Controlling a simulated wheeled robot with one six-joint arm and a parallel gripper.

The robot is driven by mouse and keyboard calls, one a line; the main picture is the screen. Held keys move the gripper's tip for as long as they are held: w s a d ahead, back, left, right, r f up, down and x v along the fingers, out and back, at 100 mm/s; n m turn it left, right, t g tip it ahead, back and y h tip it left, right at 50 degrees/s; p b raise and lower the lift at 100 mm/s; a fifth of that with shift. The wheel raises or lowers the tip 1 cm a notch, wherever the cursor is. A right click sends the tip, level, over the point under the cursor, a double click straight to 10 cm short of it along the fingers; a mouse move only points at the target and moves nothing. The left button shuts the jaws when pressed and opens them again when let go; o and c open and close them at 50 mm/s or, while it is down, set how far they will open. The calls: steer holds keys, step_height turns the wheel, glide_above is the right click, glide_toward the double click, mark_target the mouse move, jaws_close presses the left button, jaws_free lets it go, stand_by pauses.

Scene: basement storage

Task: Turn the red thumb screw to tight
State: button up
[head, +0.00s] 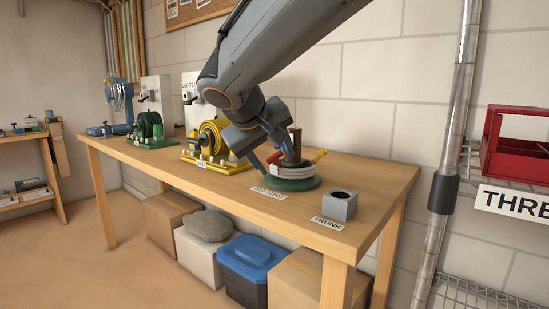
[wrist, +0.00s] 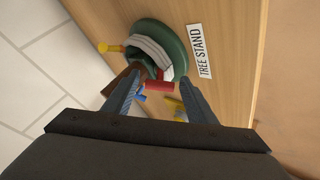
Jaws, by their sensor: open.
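The red thumb screw (wrist: 159,86) sticks out from the side of the tree stand, and in the wrist view it lies between my two fingertips. In the head view the red screw (head: 274,157) is partly hidden by my gripper. The stand has a green round base (head: 292,184), a white ring (wrist: 152,48) and a brown trunk (head: 293,146). My gripper (wrist: 162,77) is open around the red screw, with a finger on each side; I cannot tell whether either finger touches it. A yellow screw (wrist: 110,47) and a blue screw (wrist: 140,97) also show.
The stand is on a wooden table (head: 370,177) beside a "TREE STAND" label (wrist: 203,51). A grey block with a hole (head: 340,205) stands to the right, behind a "TRUNK" label. Yellow (head: 214,147) and green (head: 150,130) reels stand to the left. A metal pole (head: 458,110) rises right of the table.

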steer(key=p+v, duration=0.1)
steer(key=v, duration=0.6)
steer(key=shift+s+p, duration=0.15)
steer(key=shift+p, duration=0.2)
steer(key=shift+r, duration=0.1)
